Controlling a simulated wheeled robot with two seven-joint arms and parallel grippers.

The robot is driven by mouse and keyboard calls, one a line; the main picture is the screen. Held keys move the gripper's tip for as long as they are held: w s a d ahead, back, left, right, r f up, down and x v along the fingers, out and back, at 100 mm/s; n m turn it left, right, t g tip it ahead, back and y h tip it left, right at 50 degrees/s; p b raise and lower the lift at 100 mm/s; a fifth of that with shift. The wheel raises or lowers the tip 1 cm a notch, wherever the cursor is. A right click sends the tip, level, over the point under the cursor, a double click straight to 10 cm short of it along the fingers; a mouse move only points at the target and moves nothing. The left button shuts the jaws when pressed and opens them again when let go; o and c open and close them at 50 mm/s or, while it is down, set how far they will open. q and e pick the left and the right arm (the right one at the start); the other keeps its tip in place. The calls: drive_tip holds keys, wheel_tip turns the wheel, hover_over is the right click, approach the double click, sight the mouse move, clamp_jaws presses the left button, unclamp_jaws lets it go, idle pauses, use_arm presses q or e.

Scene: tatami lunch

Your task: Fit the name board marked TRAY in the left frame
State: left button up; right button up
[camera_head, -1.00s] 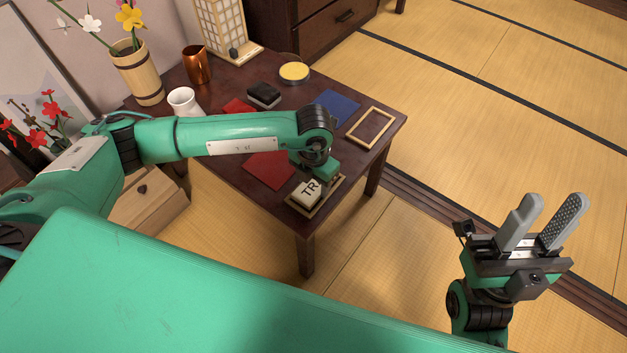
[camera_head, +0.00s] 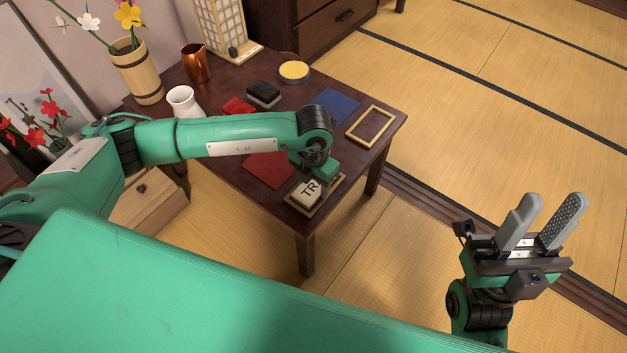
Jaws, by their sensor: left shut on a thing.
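The cream name board (camera_head: 307,193) shows the black letters TR; the rest of its word is hidden under my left gripper. It is over or within the left wooden frame (camera_head: 329,201) at the table's near corner, and its edges look roughly lined up with the frame. I cannot tell whether it lies flat inside or just above. My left gripper (camera_head: 319,175) points down and is shut on the board; its fingers are mostly hidden. My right gripper (camera_head: 543,222) is open and empty, off to the right, away from the table.
An empty wooden frame (camera_head: 388,126) lies at the table's right edge. A blue sheet (camera_head: 336,106), a red sheet (camera_head: 268,170), a black block (camera_head: 263,92), a yellow-topped tin (camera_head: 293,71), a white cup (camera_head: 183,101) and a copper cup (camera_head: 196,64) share the dark table (camera_head: 235,178).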

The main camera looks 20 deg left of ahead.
use_arm(q)
drive_tip(key=o, duration=1.1)
drive_tip(key=shift+c, duration=0.2)
